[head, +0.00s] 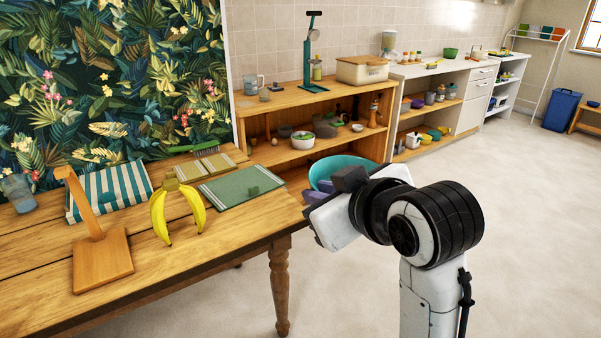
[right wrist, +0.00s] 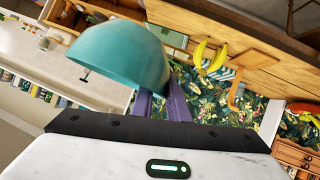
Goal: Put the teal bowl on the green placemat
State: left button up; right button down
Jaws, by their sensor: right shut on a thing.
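The teal bowl (head: 343,163) is held in the air just beyond the table's right end, in front of the wooden shelf unit. My right gripper (head: 314,197) is shut on it, with its purple fingers at the bowl's edge and partly hidden by my wrist. In the right wrist view the bowl (right wrist: 120,52) shows large beside the fingers (right wrist: 160,106). The green placemat (head: 225,188) lies flat near the table's right end, to the left of the bowl. My left gripper is not in view.
A striped cloth (head: 110,190), a wooden stand (head: 100,255) and a glass jug (head: 18,192) are further left. A tan mat (head: 210,163) and green brush (head: 193,147) lie behind.

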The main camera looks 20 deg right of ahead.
aim_at(239, 182)
jog(key=z, duration=0.4)
jog(key=i, duration=1.5)
jog(key=u, duration=0.75)
